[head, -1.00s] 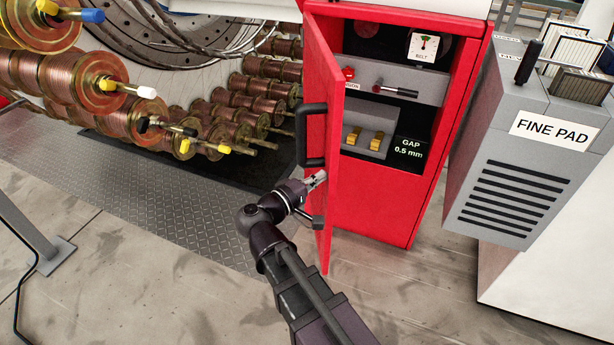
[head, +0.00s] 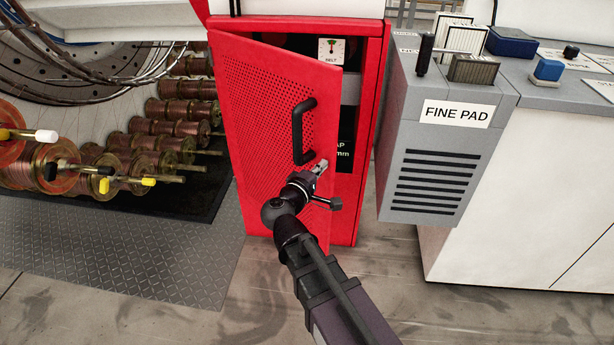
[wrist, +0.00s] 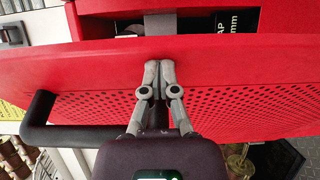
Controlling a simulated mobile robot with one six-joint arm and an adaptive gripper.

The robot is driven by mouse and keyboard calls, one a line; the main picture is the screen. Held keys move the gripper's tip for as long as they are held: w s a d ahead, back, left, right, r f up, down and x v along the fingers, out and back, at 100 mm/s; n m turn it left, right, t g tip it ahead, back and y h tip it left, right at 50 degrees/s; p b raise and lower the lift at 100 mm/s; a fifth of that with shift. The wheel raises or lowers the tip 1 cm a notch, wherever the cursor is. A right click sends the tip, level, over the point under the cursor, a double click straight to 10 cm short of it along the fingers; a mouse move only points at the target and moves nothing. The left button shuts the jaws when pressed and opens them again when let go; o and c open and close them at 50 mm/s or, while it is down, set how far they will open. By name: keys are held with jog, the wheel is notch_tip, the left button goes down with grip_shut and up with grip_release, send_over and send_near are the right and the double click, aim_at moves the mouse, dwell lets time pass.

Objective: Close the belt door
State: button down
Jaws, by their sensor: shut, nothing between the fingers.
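The belt door (head: 265,110) is a red perforated panel hinged at its left side. It stands partly open in the head view, with a gap at its right edge. A black bar handle (head: 298,132) is on its outer face. My gripper (head: 320,166) is shut and empty, its tips at the door's outer face near the free edge, just below and right of the handle. In the wrist view the closed fingertips (wrist: 159,68) meet the door (wrist: 230,65) close to its edge, and the handle (wrist: 38,115) is to the left. Whether they press on it is hard to tell.
The red cabinet (head: 372,120) shows a belt gauge (head: 331,50) through the gap. A grey FINE PAD box (head: 440,150) stands close on the right. Copper spools (head: 185,110) are at the left. The floor in front is clear.

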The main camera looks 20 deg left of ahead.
jog(key=w+d+n+y, duration=0.1)
jog(key=w+d+y, duration=0.1)
jog(key=w, duration=2)
jog(key=shift+w+d+n+y, duration=0.3)
jog(key=shift+w+d, duration=0.05)
jog(key=shift+d, duration=0.25)
jog(key=shift+s, duration=0.1)
jog(key=s, duration=1.1)
jog(key=shift+s, duration=0.4)
jog(key=shift+f, duration=0.1)
jog(key=s+f+n+y+b, duration=0.1)
jog(key=s+a+f+n+y+b, duration=0.1)
jog(key=y+b, duration=0.1)
jog(key=shift+s+f, duration=0.25)
jog(key=shift+f, duration=0.1)
